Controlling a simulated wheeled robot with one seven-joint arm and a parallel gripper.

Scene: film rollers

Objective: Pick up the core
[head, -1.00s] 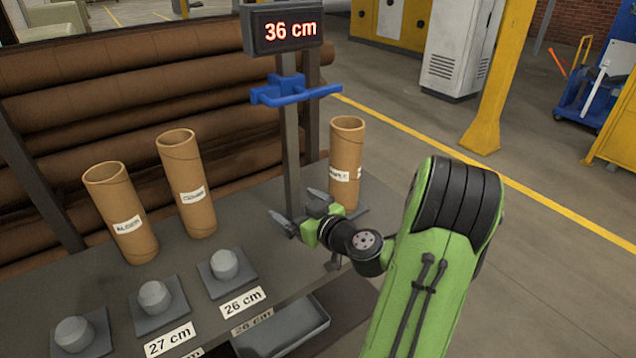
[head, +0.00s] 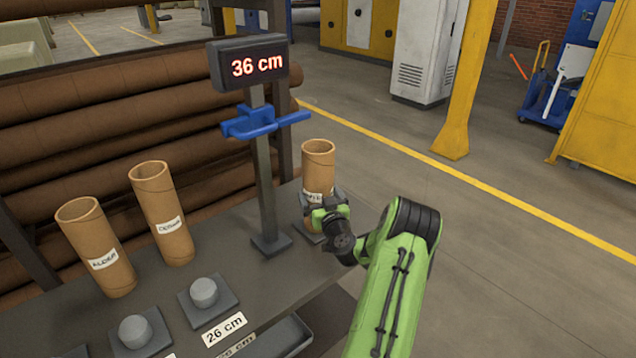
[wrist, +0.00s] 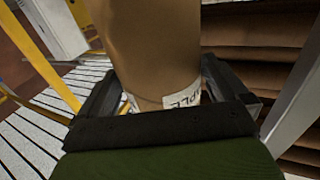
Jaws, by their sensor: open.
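A brown cardboard core (head: 318,165) with a white label stands upright on the right part of the table, right of the measuring post. My gripper (head: 322,198) is at its lower half, at label height. In the wrist view the core (wrist: 155,45) rises between the two dark fingers of my open gripper (wrist: 160,100), one on each side. I cannot tell whether either finger touches it. The label is partly hidden by the gripper. Two more labelled cores, one (head: 95,248) at the left and one (head: 162,213) beside it, stand upright on the table.
The measuring post (head: 266,170) with a blue slider (head: 262,121) and a display (head: 249,65) reading 36 cm stands just left of my gripper. Grey pegs on square bases, one (head: 204,292) by the 26 cm label, line the front. Brown rolls (head: 110,100) lie behind.

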